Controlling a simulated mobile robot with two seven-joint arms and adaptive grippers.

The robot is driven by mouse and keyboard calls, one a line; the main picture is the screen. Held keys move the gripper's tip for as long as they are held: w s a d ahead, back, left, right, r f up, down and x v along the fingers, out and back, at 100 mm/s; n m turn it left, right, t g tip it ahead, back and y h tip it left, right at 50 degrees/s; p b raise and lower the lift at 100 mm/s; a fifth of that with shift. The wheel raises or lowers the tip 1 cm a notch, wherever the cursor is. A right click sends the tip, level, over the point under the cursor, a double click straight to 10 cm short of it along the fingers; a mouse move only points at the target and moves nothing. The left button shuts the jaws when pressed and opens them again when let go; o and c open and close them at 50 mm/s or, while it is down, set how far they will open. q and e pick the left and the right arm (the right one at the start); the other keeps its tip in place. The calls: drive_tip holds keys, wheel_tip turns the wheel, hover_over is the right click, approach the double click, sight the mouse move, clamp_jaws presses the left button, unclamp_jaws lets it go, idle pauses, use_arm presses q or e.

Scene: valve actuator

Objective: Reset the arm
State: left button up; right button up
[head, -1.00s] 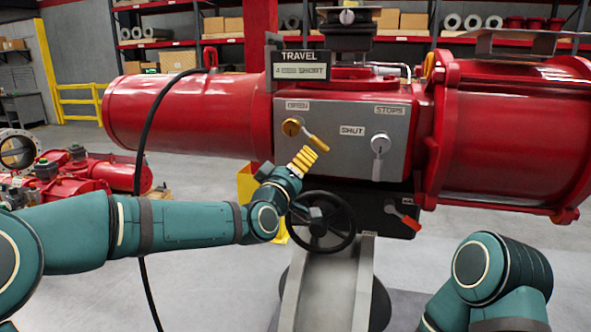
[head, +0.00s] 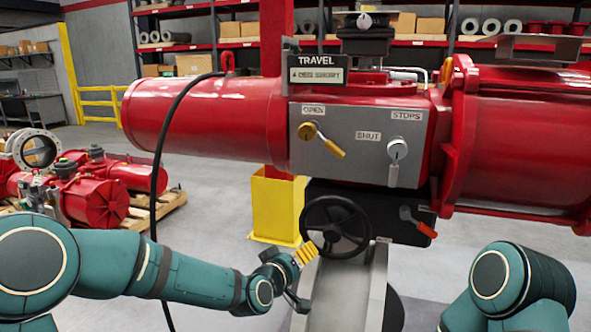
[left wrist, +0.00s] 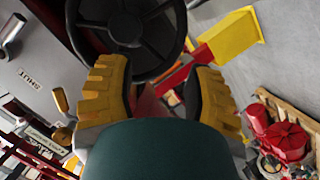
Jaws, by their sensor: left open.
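The red valve actuator (head: 210,118) fills the upper head view. Its grey panel carries a yellow-handled lever (head: 322,138) under the OPEN label, slanting down to the right, and a silver lever (head: 395,160) under STOPS, hanging down. Below is a black handwheel (head: 335,227); a lever with a red-orange grip (head: 418,222) is right of it. My left gripper (head: 303,268) is open and empty, just below and left of the handwheel. In the left wrist view, the handwheel (left wrist: 128,25) lies beyond my open yellow-padded fingers (left wrist: 158,72). My right gripper is out of view; only its arm shows.
A black cable (head: 157,190) hangs in front of the actuator, near my left arm. A yellow post base (head: 276,208) stands behind the handwheel. Red parts on a pallet (head: 150,205) lie at left, with shelves at the back. The floor between is clear.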

use_arm(q)
drive_tip(key=s+a+f+g+y, duration=0.1)
drive_tip(key=s+a+f+g, duration=0.1)
drive_tip(key=s+f, duration=0.35)
drive_tip(key=s+a+f+m+g, duration=0.1)
drive_tip(key=s+a+f+g, duration=0.1)
drive_tip(key=f, duration=0.6)
drive_tip(key=s+a+f+g+y, duration=0.1)
drive_tip(key=s+f+g, duration=0.1)
drive_tip(key=s+f, duration=0.35)
drive_tip(key=s+a+f+g, duration=0.3)
drive_tip(key=s+f, duration=0.3)
drive_tip(key=s, duration=0.2)
drive_tip(key=s+a+f+g+y, duration=0.1)
drive_tip(key=s+a+f+g, duration=0.1)
drive_tip(key=s+f, duration=0.5)
drive_tip(key=shift+s+a+m+g+y, duration=0.35)
drive_tip(key=shift+s+a, duration=0.25)
drive_tip(key=shift+s, duration=0.25)
